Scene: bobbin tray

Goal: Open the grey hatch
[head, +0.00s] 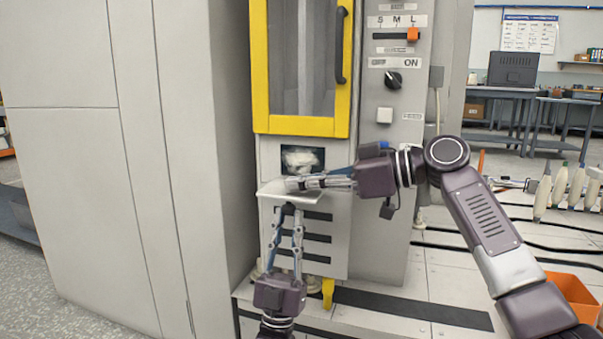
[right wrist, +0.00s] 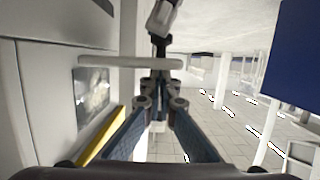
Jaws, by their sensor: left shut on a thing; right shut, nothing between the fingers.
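The grey hatch (head: 270,192) is a light flap below the yellow-framed door. It stands out from the machine front, swung down roughly level, and the dark opening (head: 302,152) above it shows white material inside. My left gripper (head: 289,212) comes up from below and is shut on the hatch's outer edge. My right gripper (head: 296,184) is shut and empty, reaching in from the right just above the flap and in front of the opening. In the right wrist view the hatch (right wrist: 110,62) is a pale plate beyond my right fingertips (right wrist: 160,88), and the opening (right wrist: 92,95) is at left.
The yellow-framed door (head: 343,115) with a dark handle is above the opening. A control panel (head: 388,140) with knob and orange slider is right of it. Pale bobbins (head: 560,184) hang at far right. An orange bin (head: 574,292) stands on the floor at lower right.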

